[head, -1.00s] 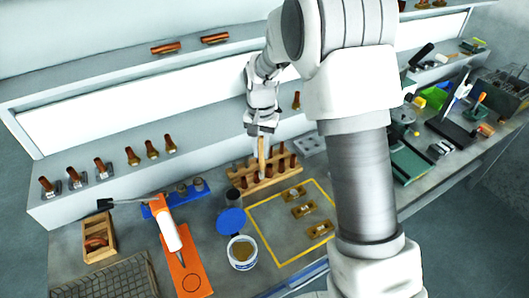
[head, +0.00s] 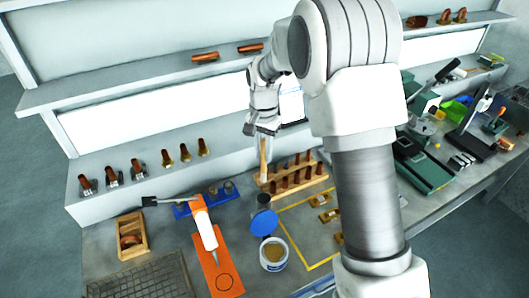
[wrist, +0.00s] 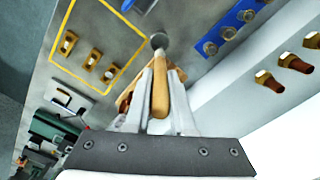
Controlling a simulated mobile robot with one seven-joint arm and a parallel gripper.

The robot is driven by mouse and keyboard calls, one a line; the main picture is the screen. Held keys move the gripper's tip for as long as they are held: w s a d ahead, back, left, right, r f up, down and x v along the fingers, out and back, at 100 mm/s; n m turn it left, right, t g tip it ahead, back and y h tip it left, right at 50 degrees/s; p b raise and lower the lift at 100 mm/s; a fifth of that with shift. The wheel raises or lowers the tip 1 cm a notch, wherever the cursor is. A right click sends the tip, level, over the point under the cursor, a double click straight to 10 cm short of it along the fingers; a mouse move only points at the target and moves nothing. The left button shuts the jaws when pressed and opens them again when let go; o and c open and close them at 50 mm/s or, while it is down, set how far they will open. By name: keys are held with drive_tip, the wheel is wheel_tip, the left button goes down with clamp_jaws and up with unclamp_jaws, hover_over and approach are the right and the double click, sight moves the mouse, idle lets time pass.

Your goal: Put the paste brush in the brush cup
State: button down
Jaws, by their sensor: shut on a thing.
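The paste brush (head: 263,158) has a pale wooden handle and hangs upright below my gripper (head: 262,130). My gripper is shut on it; in the wrist view the handle (wrist: 160,95) shows between the fingers (wrist: 160,82). The brush cup, a small dark cylinder (head: 263,202), stands on the bench directly below the brush in the head view. In the wrist view its round grey top (wrist: 159,40) appears at the far end of the brush. The brush's lower end looks a little above the cup; the exact gap is hard to tell.
A wooden rack (head: 292,180) with several brown pieces stands right of the cup. A blue lid (head: 264,223) and an open paste tub (head: 273,255) are in front. A blue holder (head: 205,198) and an orange board (head: 215,270) lie left.

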sight(264, 180)
wheel_tip(264, 180, down, 15)
drive_tip(key=b, duration=0.6)
idle(0.3)
drive_tip(key=c, duration=0.7)
unclamp_jaws()
drive_tip(key=shift+b, duration=0.35)
drive_tip(key=shift+d+r, duration=0.1)
drive_tip(key=shift+r, duration=0.05)
